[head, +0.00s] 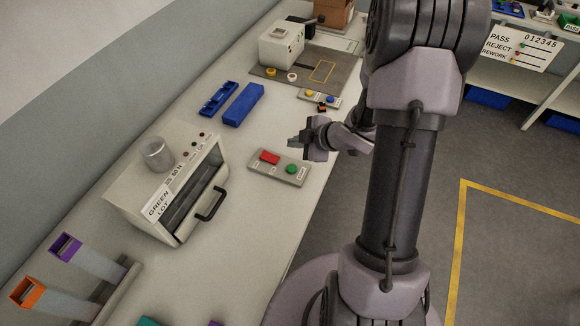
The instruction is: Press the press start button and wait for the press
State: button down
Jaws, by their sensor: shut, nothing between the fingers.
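A grey button box (278,168) lies on the bench, with a red button (269,157) and a green button (291,169); its small labels are too small to read. A second, smaller panel (320,98) farther back carries a yellow and a blue button. I cannot tell from the labels which button is the press start. My gripper (296,141) is shut and empty, pointing left above the bench, between the two panels and a little behind the red button. It appears apart from every button.
A white machine with a black handle and a "GREEN LOT" label (173,187) stands at left. Blue blocks (243,104) lie behind it. A white device (281,43) stands at the back on a dark mat. Orange and purple-topped holders (27,293) are front left. Shelving stands at right.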

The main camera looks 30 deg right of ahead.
aim_at(294, 170)
jog(key=shift+f, duration=0.15)
notch_tip(294, 170, down, 8)
jog(key=b, duration=0.8)
jog(key=shift+f, duration=0.25)
jog(key=shift+f, duration=0.1)
dwell(1.2)
jog(key=shift+f+b, duration=0.3)
jog(key=shift+b, duration=0.1)
jog(key=shift+f+b, duration=0.4)
jog(key=shift+f, duration=0.15)
dwell(0.4)
jog(key=shift+r+p, duration=0.95)
jog(key=shift+r, duration=0.05)
